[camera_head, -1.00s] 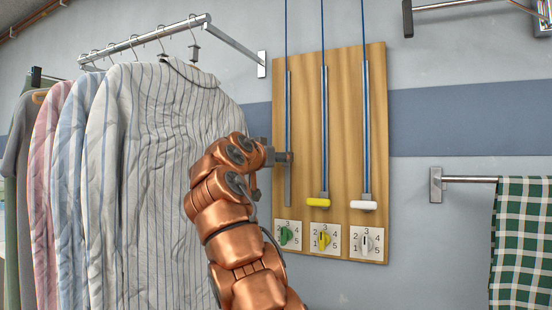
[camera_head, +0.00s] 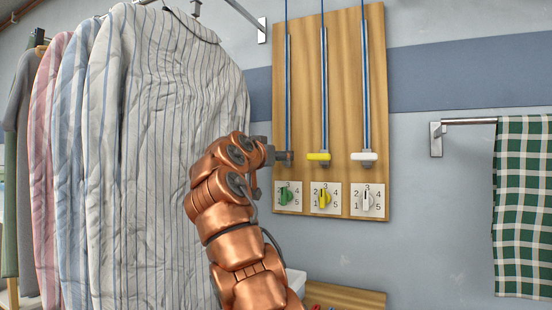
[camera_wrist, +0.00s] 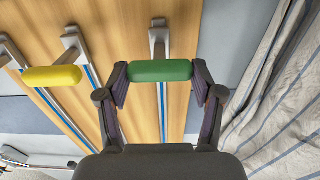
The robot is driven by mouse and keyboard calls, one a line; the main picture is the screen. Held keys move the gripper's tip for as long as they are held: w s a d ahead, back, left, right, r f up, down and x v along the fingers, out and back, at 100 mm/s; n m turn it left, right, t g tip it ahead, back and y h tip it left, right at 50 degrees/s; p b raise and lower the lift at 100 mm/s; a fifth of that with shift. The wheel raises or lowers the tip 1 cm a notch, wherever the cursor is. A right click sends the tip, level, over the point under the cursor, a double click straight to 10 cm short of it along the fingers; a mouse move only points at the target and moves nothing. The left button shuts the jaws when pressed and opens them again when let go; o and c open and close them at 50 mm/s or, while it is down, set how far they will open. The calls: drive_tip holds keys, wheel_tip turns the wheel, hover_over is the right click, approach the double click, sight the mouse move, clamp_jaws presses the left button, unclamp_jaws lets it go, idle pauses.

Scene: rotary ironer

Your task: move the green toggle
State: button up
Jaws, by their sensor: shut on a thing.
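My gripper (camera_wrist: 160,82) is shut on the green toggle (camera_wrist: 160,70), with one finger at each end of the bar in the wrist view. In the head view my gripper (camera_head: 284,157) hides the green toggle, on the left rail of the wooden board (camera_head: 345,100). It sits about level with the yellow toggle (camera_head: 318,156) and the white toggle (camera_head: 364,156). Below them are a green dial (camera_head: 285,196), a yellow dial (camera_head: 323,199) and a white dial (camera_head: 367,201) on numbered plates. My arm covers part of the green dial's plate.
Striped shirts (camera_head: 165,130) hang from a rail close on the left of my arm. A green checked cloth (camera_head: 523,200) hangs from a bar on the right. A wooden surface (camera_head: 345,297) shows low down.

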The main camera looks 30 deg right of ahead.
drive_tip(key=shift+w+f, duration=0.1)
drive_tip(key=shift+f, duration=0.3)
drive_tip(key=o, duration=1.7)
drive_tip(key=shift+r, duration=0.15)
drive_tip(key=shift+s+r, duration=0.15)
drive_tip(key=shift+s, duration=0.1)
drive_tip(key=v, duration=1.2)
drive_tip(key=shift+w, duration=0.2)
